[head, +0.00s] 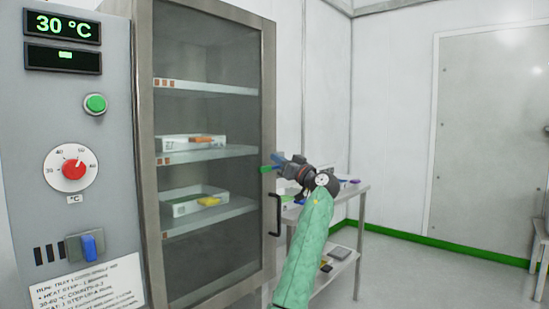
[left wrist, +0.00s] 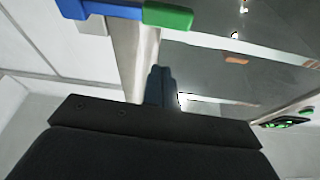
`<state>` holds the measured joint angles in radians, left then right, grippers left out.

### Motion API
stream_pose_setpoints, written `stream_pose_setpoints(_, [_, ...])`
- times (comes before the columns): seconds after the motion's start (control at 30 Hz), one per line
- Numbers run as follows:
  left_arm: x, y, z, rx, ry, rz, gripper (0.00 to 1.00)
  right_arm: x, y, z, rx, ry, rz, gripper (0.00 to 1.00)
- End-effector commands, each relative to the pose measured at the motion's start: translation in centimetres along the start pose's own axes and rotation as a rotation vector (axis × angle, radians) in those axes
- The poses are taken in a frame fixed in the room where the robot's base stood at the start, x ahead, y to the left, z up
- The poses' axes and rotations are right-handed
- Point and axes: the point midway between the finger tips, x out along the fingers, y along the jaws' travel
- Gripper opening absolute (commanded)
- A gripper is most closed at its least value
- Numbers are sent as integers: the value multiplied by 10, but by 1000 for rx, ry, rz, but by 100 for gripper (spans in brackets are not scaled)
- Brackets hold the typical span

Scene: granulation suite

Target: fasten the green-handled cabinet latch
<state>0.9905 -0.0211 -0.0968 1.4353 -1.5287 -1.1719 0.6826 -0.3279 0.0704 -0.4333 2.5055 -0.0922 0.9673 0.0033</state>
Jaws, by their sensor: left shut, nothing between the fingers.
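The latch has a green handle (head: 265,169) and a blue part (head: 277,158) at the right edge of the glass-fronted cabinet (head: 268,60). In the left wrist view the green handle (left wrist: 168,17) lies at the top, beside the blue bar (left wrist: 110,9), across the metal edge strip. My left gripper (head: 284,163) is at the latch's right in the head view, partly overlapping it. In the left wrist view its fingers (left wrist: 160,72) are together and empty, apart from the green handle in the picture. Whether they touch the latch cannot be told. My right gripper is not in view.
A black door handle (head: 275,216) sticks out below the latch. The control panel (head: 115,160) stands at left. Trays with orange (head: 203,139) and yellow (head: 208,201) items sit inside the cabinet. A side table (head: 357,190) stands behind my arm. Open floor lies at right.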

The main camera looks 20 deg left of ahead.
Motion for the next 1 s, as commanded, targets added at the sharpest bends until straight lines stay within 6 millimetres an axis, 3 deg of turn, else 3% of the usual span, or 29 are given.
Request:
stream_pose_setpoints(0.2, [-38, 1, -1, -1, 0, 1, 0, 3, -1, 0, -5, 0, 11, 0])
stream_pose_setpoints(0.4, [-54, 1, -2, -1, 2, 0, 0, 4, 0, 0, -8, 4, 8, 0])
stream_pose_setpoints(1.0, [-57, 1, -2, 11, 2, -1, 0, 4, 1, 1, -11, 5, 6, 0])
